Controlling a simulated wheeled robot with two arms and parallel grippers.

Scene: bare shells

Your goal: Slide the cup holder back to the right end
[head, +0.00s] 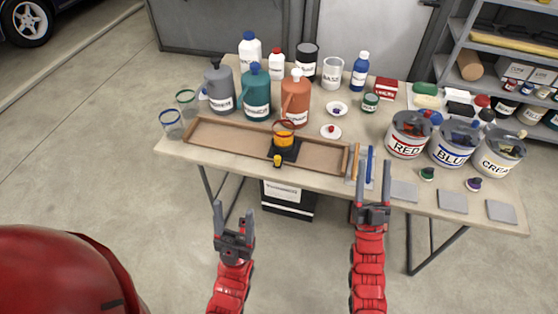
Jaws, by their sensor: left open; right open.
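The cup holder (291,151) is a small black block in a long, shallow brown tray (222,138) near the front of the table. It stands right of the tray's middle, short of the right end. A cup with orange contents (284,135) stands in it. A yellow knob (277,160) shows at the holder's front. My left gripper (234,220) is open and empty, in front of and below the table edge. My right gripper (373,188) is open and empty, near the table's front edge, right of the tray.
Several pump bottles (257,95) stand behind the tray. Two clear glasses (172,124) are at its left end. Brushes lie on a small pad (350,180) just right of the tray. Labelled RED (405,145), BLUE and CREAM buckets stand at the right. A red car body (60,275) fills the lower left.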

